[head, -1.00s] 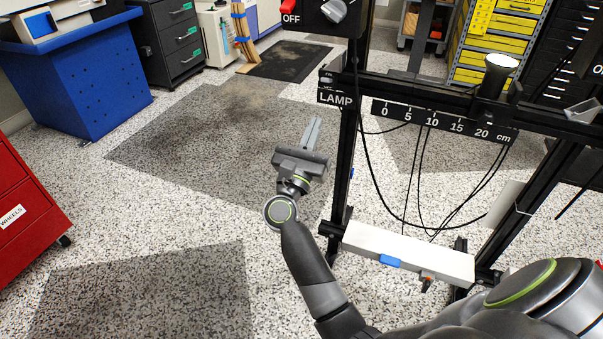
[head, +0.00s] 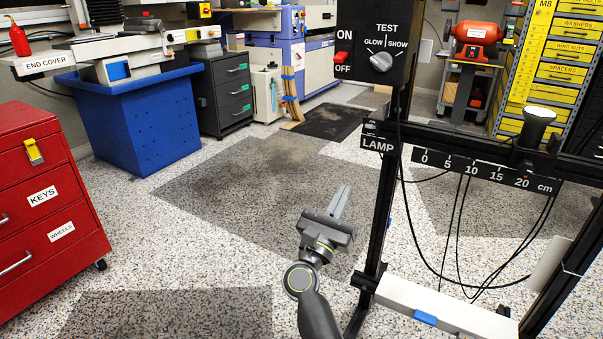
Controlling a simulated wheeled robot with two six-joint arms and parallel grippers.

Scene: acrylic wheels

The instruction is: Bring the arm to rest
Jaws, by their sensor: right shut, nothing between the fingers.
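My right gripper (head: 341,198) is in the lower middle of the head view, above the speckled floor and just left of the black test frame's left post. Its fingers are closed together, point away from me and hold nothing. My right arm (head: 318,316) comes up from the bottom edge behind it. A gap of floor shows between the gripper and the post in the picture; the true distance is hard to tell. My left gripper and arm do not show.
The black frame carries a test box (head: 372,45), a scale bar (head: 480,170), hanging cables and a white bar (head: 440,305). A red drawer cabinet (head: 45,200) stands left, a blue bin (head: 135,125) behind it. The floor (head: 190,245) between is clear.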

